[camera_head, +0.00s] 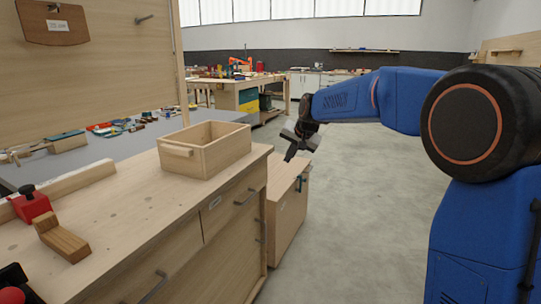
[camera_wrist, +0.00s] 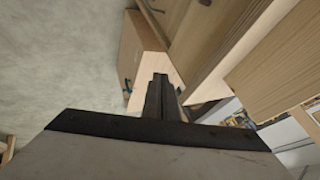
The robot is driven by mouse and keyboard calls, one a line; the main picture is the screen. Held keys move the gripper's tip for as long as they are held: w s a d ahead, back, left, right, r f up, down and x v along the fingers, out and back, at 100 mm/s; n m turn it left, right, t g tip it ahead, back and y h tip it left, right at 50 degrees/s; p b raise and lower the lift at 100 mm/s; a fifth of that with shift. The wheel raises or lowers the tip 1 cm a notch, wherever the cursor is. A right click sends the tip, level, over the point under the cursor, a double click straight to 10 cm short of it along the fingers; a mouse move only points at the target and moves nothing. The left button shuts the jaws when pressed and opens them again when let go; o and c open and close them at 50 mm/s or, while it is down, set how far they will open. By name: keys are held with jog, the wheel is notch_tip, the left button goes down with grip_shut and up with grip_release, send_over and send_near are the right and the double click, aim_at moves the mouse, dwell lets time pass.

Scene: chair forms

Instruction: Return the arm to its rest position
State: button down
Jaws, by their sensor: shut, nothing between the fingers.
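My blue arm reaches in from the right in the head view, with its black shoulder joint close to the camera. My gripper (camera_head: 290,156) hangs at the arm's far end, pointing down, just right of the open wooden box (camera_head: 225,166) on the workbench. In the wrist view my gripper (camera_wrist: 160,80) shows as dark fingers pressed together. It is shut and empty, clear of the bench. The fingertips are small in the head view.
The wooden workbench (camera_head: 120,215) with drawers fills the left. A lower wooden cabinet (camera_head: 288,210) stands beside it, below my gripper. A red clamp piece (camera_head: 32,205) and a wooden block (camera_head: 62,238) sit on the bench. The grey floor (camera_head: 365,195) is open in the middle.

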jog(key=s+d+n, duration=0.1)
jog(key=s+d, duration=0.2)
jog(key=s, duration=0.6)
jog(key=s+d+n+g+h, duration=0.1)
jog(key=s+d, duration=0.2)
jog(key=s, duration=0.6)
jog(key=s+d, duration=0.4)
jog(key=s, duration=0.5)
jog(key=s+d+f+n, duration=0.1)
jog(key=s+f, duration=0.2)
jog(key=s, duration=0.5)
jog(key=s+d+f+h, duration=0.1)
jog(key=s+f, duration=0.3)
jog(key=s, duration=0.4)
jog(key=s+d+f+n+g, duration=0.1)
jog(key=s+d+f, duration=0.2)
jog(key=s, duration=0.6)
jog(key=shift+f+n+h, duration=0.3)
jog(key=shift+f, duration=0.25)
